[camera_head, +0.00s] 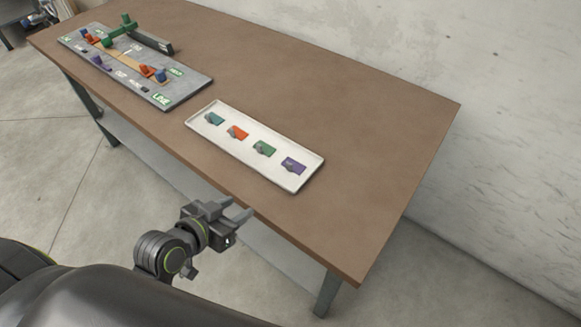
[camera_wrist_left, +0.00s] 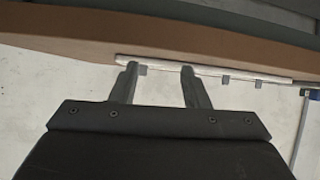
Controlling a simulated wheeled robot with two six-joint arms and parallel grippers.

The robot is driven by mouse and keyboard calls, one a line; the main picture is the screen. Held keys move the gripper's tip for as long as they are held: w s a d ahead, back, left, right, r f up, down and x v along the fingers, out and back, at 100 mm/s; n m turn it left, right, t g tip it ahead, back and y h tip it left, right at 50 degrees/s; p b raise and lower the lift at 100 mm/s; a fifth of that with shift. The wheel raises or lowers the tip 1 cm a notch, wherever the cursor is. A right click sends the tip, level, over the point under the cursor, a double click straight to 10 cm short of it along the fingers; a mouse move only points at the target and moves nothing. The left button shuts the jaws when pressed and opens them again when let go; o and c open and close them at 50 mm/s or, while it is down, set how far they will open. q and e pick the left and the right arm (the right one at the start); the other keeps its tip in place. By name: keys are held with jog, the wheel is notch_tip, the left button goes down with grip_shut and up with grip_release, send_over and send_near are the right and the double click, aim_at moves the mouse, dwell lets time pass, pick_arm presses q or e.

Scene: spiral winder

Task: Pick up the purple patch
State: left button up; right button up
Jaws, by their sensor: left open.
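The purple patch (camera_head: 293,165) lies flat at the right end of a white tray (camera_head: 216,143) on the brown table. My left gripper (camera_head: 241,209) is open and empty, in front of the table's near edge and to the lower left of the patch, apart from it. In the left wrist view, my two fingers (camera_wrist_left: 158,72) stand apart with nothing between them, and the tray's white edge (camera_wrist_left: 215,70) shows beyond their tips. The purple patch cannot be made out in that view. My right gripper is not in view.
A teal patch (camera_head: 214,118), an orange patch (camera_head: 237,132) and a green patch (camera_head: 264,149) lie in the same tray. A grey board (camera_head: 178,96) with coloured parts is at the table's far left. The brown table (camera_head: 330,110) is bare behind and right of the tray.

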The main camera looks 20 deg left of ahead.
pick_arm(q)
notch_tip(320, 180, up, 6)
jog(key=d+f+m+t+h, duration=0.1)
jog(key=d, duration=0.1)
jog(key=b, duration=0.3)
send_near(288, 166)
jog(key=shift+x, duration=4.4)
jog(key=shift+s, duration=0.1)
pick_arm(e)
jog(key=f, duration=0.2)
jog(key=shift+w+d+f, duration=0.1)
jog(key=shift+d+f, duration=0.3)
pick_arm(q)
grip_shut()
